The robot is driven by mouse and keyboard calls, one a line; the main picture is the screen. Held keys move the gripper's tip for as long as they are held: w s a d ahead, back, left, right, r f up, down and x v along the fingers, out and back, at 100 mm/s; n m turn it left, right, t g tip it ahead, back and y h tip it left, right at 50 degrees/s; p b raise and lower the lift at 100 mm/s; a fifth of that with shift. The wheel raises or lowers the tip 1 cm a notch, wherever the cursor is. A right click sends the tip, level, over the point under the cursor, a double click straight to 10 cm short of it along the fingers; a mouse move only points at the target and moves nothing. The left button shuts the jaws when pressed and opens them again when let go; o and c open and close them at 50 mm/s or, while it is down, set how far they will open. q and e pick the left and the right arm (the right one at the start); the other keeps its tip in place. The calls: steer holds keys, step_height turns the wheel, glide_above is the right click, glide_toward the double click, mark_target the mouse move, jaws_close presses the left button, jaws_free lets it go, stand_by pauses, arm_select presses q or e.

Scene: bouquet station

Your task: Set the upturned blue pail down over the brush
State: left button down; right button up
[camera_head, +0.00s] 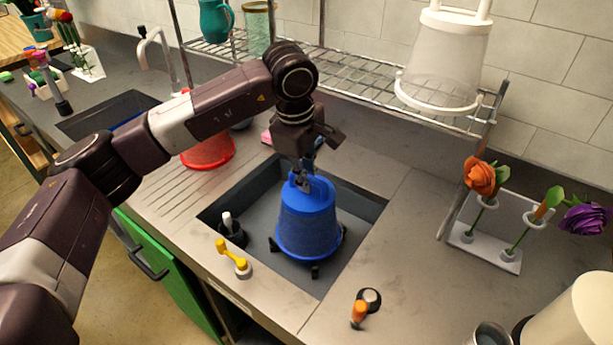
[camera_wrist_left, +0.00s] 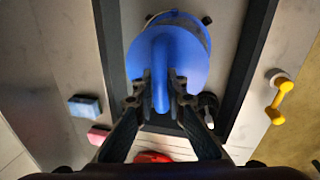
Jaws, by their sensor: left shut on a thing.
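The upturned blue pail (camera_head: 308,225) is in the sunken dark basin, rim downward. Several black feet of something show below its rim; I cannot tell whether the rim rests on them. My left gripper (camera_head: 302,182) points down and is shut on the pail's top handle, which also shows between the fingers in the left wrist view (camera_wrist_left: 160,78). A black piece with a white handle (camera_head: 228,222), possibly a brush, stands in the basin left of the pail. It also shows in the left wrist view (camera_wrist_left: 208,108). Anything under the pail is hidden. My right gripper is out of view.
A yellow-handled tool (camera_head: 234,258) stands at the basin's front-left edge. An orange-and-black item (camera_head: 360,312) is on the front counter. An upturned red pail (camera_head: 208,151) is behind left. A white pail (camera_head: 446,62) sits on the wire rack. A flower holder (camera_head: 484,246) stands right.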

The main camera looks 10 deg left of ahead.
arm_select(q)
steer(key=shift+f+b, duration=0.9)
steer(key=shift+f, duration=0.3)
steer(key=c, duration=1.9)
jaws_free()
steer(key=r, duration=0.4)
steer(key=s+r, duration=0.1)
steer(key=r, duration=0.3)
steer(key=s+r, duration=0.1)
steer(key=r, duration=0.2)
steer(key=shift+s+a+r, duration=0.1)
steer(key=shift+a+r, duration=0.25)
steer(key=shift+r, duration=0.05)
steer(key=shift+r, duration=0.1)
